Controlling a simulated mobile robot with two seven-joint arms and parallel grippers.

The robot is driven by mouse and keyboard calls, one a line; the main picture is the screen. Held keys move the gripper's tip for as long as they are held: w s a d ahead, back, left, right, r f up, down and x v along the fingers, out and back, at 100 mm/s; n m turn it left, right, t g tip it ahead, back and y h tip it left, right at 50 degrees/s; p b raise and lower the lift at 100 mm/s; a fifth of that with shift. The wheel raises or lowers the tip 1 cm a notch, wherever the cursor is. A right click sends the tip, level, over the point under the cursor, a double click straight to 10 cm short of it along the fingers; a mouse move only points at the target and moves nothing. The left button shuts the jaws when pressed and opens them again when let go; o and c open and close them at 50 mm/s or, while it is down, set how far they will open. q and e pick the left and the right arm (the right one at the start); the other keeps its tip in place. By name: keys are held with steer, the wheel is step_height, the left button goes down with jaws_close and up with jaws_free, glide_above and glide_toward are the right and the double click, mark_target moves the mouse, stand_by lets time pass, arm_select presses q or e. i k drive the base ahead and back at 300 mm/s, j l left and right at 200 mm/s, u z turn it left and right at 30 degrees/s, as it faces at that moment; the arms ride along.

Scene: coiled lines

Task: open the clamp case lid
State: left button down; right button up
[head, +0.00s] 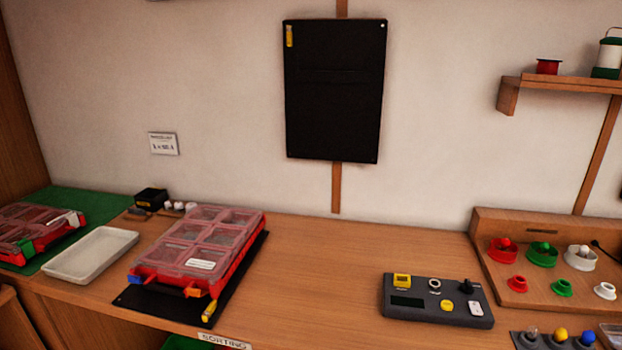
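A red case with a clear compartmented lid (198,245) lies shut on a black mat (138,302) on the bench, left of centre. It has a white label on the lid, and blue and orange latches on its front edge. A second red case with a clear lid (34,229) lies on a green mat (96,205) at the far left, cut by the picture edge; it has a green latch and looks shut. The labels are too small to read, so I cannot tell which is the clamp case. Neither gripper is in view.
A white tray (91,256) sits between the cases. Behind it are a small black box (151,197) and small parts. A dark control panel (437,301) and a wooden rack (533,283) of coloured pieces stand right. The bench middle (320,275) is clear.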

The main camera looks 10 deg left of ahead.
mark_target(203, 236)
steer(key=k+j+u, duration=0.15)
steer(key=j, duration=0.3)
steer(key=j+u, duration=0.15)
steer(key=j, duration=0.3)
steer(key=k+j+u, duration=0.15)
steer(key=j, duration=0.35)
